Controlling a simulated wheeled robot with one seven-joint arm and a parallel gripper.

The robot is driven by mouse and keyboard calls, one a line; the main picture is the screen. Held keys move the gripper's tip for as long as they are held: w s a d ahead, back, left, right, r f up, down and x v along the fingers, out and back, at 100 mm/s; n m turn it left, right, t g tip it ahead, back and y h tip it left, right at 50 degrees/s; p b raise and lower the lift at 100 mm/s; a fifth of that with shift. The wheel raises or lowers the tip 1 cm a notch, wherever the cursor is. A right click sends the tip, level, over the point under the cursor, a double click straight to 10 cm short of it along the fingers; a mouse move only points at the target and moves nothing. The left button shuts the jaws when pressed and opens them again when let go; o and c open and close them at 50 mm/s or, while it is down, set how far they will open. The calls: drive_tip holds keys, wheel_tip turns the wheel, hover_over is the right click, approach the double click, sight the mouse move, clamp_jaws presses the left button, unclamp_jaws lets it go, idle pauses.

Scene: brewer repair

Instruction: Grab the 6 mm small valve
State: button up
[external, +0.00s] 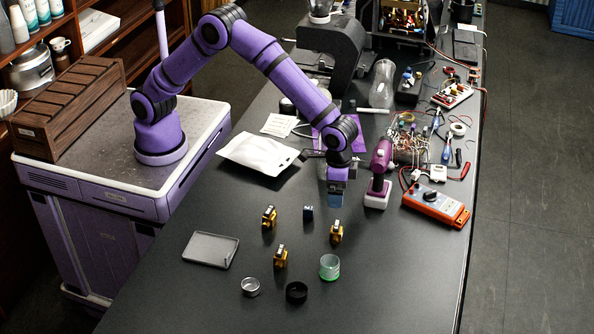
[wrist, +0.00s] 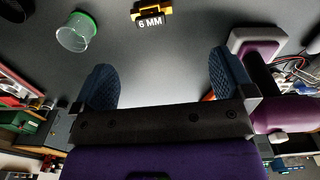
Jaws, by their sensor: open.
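The valve marked "6 MM" (wrist: 150,15) has yellow-orange and black parts and shows at the top edge of the wrist view, partly cut off. By its place near the green-rimmed cup, it matches the right-hand small yellow valve (external: 336,232) in the external view. My gripper (external: 336,199) has blue fingers and points down, just behind that valve and apart from it. In the wrist view its fingers (wrist: 163,75) are spread wide with nothing between them. Two similar yellow valves stand nearby, one at left (external: 269,217) and one in front (external: 281,257); their labels cannot be read.
A purple-and-white drill (external: 378,175) stands close right of my gripper. A green-rimmed clear cup (external: 330,267), black ring (external: 297,292), metal ring (external: 250,287), small blue part (external: 308,212) and grey tray (external: 210,250) surround the valves. An orange meter (external: 436,204) lies right. The front right bench is clear.

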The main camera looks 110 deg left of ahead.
sight(337, 224)
drive_tip(key=f, duration=0.1)
drive_tip(key=w+d+f, duration=0.1)
drive_tip(key=f, duration=0.1)
drive_tip(key=shift+w+d+f, duration=0.1)
drive_tip(key=shift+d+f, duration=0.1)
wheel_tip(337, 224, down, 6)
drive_tip(key=shift+r, duration=0.25)
drive_tip(key=shift+s+f, duration=0.15)
drive_tip(key=shift+f, duration=1.15)
drive_tip(key=shift+s+f, duration=0.15)
drive_tip(key=shift+f, duration=1.1)
drive_tip(key=c, duration=0.7)
drive_tip(key=shift+r, duration=0.1)
